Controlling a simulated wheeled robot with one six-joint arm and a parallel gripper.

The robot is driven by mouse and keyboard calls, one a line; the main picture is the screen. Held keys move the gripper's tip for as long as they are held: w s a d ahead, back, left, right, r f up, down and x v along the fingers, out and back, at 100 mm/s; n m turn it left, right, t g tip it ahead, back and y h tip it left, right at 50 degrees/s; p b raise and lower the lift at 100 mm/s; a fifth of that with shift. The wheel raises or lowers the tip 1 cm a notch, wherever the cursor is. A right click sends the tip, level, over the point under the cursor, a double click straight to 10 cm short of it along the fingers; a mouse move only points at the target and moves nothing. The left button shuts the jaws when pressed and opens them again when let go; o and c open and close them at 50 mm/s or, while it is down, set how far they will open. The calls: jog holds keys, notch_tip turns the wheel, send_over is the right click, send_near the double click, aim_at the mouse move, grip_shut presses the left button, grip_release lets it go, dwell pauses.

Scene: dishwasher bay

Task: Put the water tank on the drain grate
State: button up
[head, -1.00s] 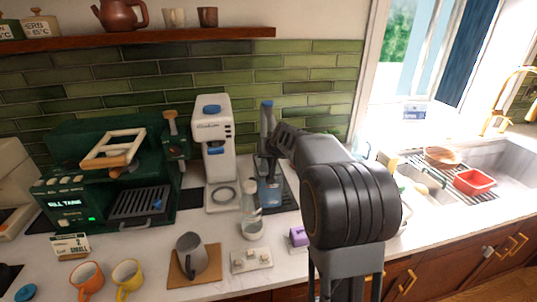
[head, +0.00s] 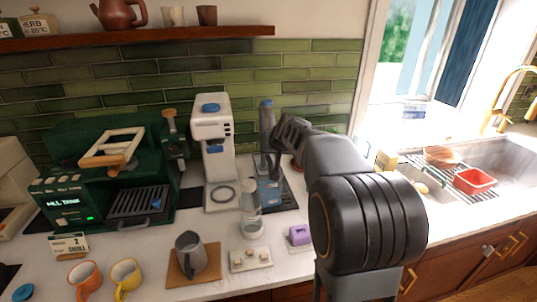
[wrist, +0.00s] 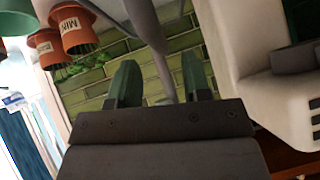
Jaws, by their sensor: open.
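The water tank (head: 269,191), a clear bluish container, stands upright at the back of the counter. It appears to rest on the dark ribbed drain grate (head: 288,198), below a grey column with a blue cap (head: 266,112). My gripper (head: 272,163) is just above the tank, its fingers apart; the tank's top is partly hidden. In the wrist view my gripper's two green fingers (wrist: 160,80) are spread with nothing held between them. A grey post shows beyond them, and the tank cannot be made out there.
A green coffee machine (head: 110,180) stands further left. A purple object (head: 300,234) lies near my arm. The sink (head: 505,160) is at the right.

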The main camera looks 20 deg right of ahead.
jog(key=b+v, duration=0.1)
jog(key=v, duration=0.7)
jog(key=s+a+f+n+g, duration=0.1)
jog(key=s+a+f+g, duration=0.1)
jog(key=s+a+f, duration=0.4)
jog(key=s+a+f+n+g, duration=0.2)
jog(key=s+a+f, duration=0.4)
jog(key=s+f, duration=0.4)
jog(key=s+g, duration=0.1)
jog(key=s, duration=0.4)
jog(key=shift+s+a, duration=0.15)
jog(key=shift+s, duration=0.05)
